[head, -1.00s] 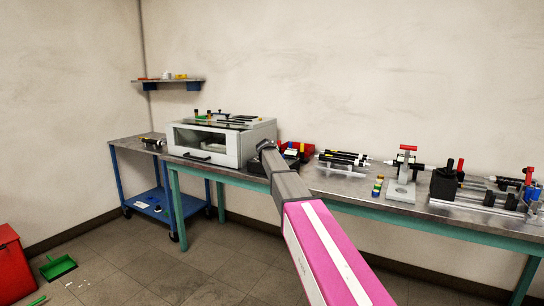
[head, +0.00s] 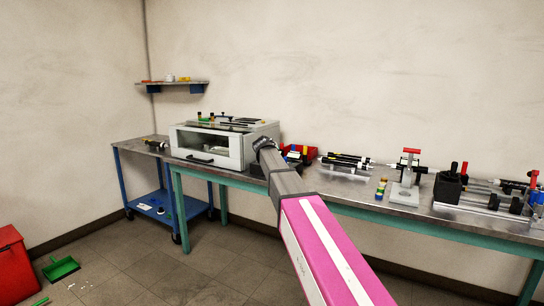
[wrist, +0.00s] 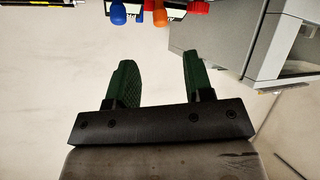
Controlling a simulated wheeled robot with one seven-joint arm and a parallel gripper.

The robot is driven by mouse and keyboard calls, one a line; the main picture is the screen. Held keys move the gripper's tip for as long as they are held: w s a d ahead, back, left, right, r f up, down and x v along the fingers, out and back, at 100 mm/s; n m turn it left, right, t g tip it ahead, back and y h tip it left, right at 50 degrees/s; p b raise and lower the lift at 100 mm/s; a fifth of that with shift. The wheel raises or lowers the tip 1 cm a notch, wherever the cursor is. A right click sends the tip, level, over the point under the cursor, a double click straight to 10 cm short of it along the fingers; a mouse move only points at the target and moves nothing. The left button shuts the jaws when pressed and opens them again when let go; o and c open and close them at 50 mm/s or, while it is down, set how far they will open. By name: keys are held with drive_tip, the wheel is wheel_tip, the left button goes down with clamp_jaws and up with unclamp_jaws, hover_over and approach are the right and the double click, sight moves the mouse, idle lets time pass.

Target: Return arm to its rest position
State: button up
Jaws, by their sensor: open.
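My gripper (wrist: 157,75) shows in the wrist view with two dark green fingers spread apart and nothing between them. In the head view my pink and grey arm reaches up from the bottom. Its end is in front of the right side of the white cabinet (head: 262,130), above the bench, and the fingers cannot be made out there.
Blue (wrist: 118,13) and red (wrist: 197,7) handles lie beyond the fingertips. The green-legged bench (head: 345,190) carries a red-handled clamp (head: 410,165), a black fixture (head: 450,187) and several dark rods. A blue cart (head: 150,205) stands left. Open floor lies in front.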

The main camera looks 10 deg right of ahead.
drive_tip(key=s+d+f+g+y, duration=0.1)
drive_tip(key=s+d+f+g, duration=0.2)
drive_tip(key=s+f, duration=0.8)
drive_tip(key=s+d+f+g, duration=0.25)
drive_tip(key=s+f, duration=0.55)
drive_tip(key=f, duration=0.5)
drive_tip(key=s+f+g+y, duration=0.1)
drive_tip(key=s+f+g, duration=0.1)
drive_tip(key=s+f, duration=0.3)
drive_tip(key=s+f+g+y, duration=0.1)
drive_tip(key=s+f, duration=0.3)
drive_tip(key=s, duration=0.7)
drive_tip(key=s+f+g+y, duration=0.1)
drive_tip(key=s+f+g, duration=0.2)
drive_tip(key=s, duration=0.6)
wheel_tip(320, 180, down, 3)
drive_tip(key=shift+d+r+n+g, duration=0.15)
drive_tip(key=shift+r+n+g, duration=0.05)
drive_tip(key=shift+n+g, duration=0.2)
drive_tip(key=shift+w, duration=0.1)
drive_tip(key=shift+c, duration=0.4)
